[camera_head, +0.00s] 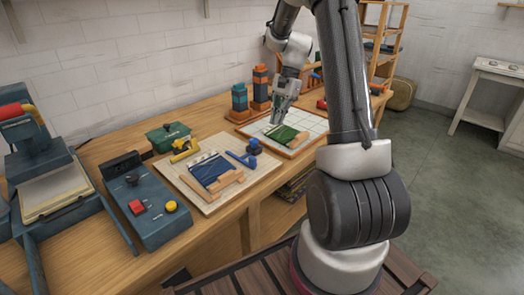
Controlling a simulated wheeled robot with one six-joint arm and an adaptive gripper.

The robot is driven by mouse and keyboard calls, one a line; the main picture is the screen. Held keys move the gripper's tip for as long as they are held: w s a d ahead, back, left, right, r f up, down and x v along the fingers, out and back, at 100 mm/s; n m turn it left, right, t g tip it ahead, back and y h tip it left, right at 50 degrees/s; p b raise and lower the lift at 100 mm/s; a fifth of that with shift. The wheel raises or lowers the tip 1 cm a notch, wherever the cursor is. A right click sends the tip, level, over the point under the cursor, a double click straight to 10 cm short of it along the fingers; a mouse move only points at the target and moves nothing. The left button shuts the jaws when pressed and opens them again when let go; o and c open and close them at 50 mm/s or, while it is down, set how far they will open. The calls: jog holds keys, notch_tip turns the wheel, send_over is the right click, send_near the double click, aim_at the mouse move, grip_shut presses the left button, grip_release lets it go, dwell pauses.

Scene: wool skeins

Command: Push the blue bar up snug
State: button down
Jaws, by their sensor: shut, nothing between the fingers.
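A blue bar-like piece (241,159) lies at the right of a pale wooden board (178,180), beside a dark blue patch (211,169) with stripes. A blue knob-like piece (255,147) stands at its far end; I cannot tell whether they join. A wooden bar (226,187) lies along the near edge of the blue patch. My gripper (277,121) is shut and empty, pointing down over the white gridded tray (312,122), beyond and to the right of the board. Its height above the tray is unclear.
A green piece with a wooden bar (299,139) lies on the gridded tray near my gripper. A yellow clamp-like piece (184,149) and a green box (168,136) are at left. Block stacks (261,88) stand behind. A control box (147,205) stands left of the board.

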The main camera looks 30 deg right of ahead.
jog(key=shift+m, duration=0.5)
jog(key=x, duration=1)
jog(key=shift+s+a+r, duration=0.1)
jog(key=shift+s+a, duration=0.05)
jog(key=shift+s, duration=0.1)
jog(key=shift+s+a, duration=0.2)
jog(key=shift+a, duration=0.4)
jog(key=shift+s+a, duration=0.2)
jog(key=shift+a, duration=0.4)
jog(key=shift+s+a, duration=0.25)
jog(key=shift+a, duration=0.5)
jog(key=a, duration=0.1)
jog(key=s+a, duration=0.1)
jog(key=a, duration=0.3)
jog(key=shift+s, duration=0.3)
